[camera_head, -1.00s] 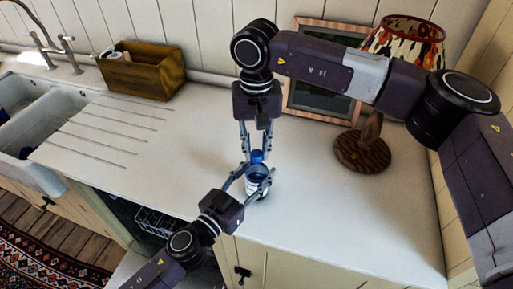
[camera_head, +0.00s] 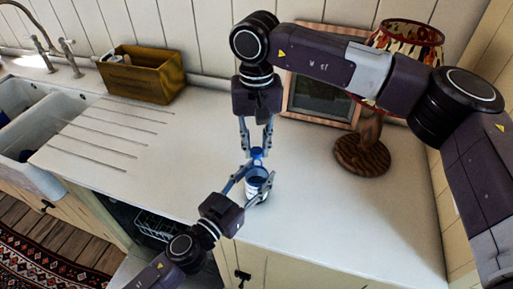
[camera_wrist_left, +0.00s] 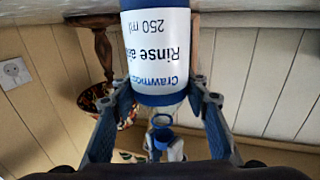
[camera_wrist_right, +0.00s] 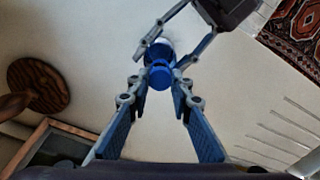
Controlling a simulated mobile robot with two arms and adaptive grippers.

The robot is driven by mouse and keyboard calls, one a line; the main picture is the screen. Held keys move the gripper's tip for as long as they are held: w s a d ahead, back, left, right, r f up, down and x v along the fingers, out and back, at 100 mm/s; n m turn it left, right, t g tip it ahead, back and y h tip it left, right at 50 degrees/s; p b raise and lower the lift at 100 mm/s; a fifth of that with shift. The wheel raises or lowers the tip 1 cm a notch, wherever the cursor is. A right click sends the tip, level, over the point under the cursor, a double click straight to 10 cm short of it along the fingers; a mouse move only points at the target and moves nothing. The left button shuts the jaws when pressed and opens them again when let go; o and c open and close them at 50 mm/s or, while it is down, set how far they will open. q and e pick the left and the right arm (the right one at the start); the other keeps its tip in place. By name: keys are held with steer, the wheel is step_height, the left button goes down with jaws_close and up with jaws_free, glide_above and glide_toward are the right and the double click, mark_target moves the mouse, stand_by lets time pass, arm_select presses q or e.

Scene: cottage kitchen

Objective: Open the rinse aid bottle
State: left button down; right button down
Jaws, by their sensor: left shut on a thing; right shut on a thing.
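The rinse aid bottle (camera_head: 257,188) is white with blue ends and stands near the counter's front edge. Its label shows upside down in the left wrist view (camera_wrist_left: 160,45). My left gripper (camera_head: 260,174) is shut around the bottle's body from the front. My right gripper (camera_head: 256,150) points down from above and is shut on the blue cap (camera_head: 257,154). The cap shows between the right fingertips in the right wrist view (camera_wrist_right: 160,76). In the left wrist view the cap (camera_wrist_left: 163,135) appears apart from the bottle's blue shoulder, just above it.
A wooden lamp (camera_head: 362,155) with a patterned shade and a picture frame (camera_head: 322,100) stand behind my right arm. A wooden box (camera_head: 142,75) and sink (camera_head: 40,115) are at the left. The counter (camera_head: 310,215) right of the bottle is clear.

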mark_target(256, 151)
steer(key=shift+r, duration=0.15)
steer(key=shift+r, duration=1.95)
arm_select(q)
steer(key=c, duration=1)
jaws_free()
steer(key=shift+c, duration=0.2)
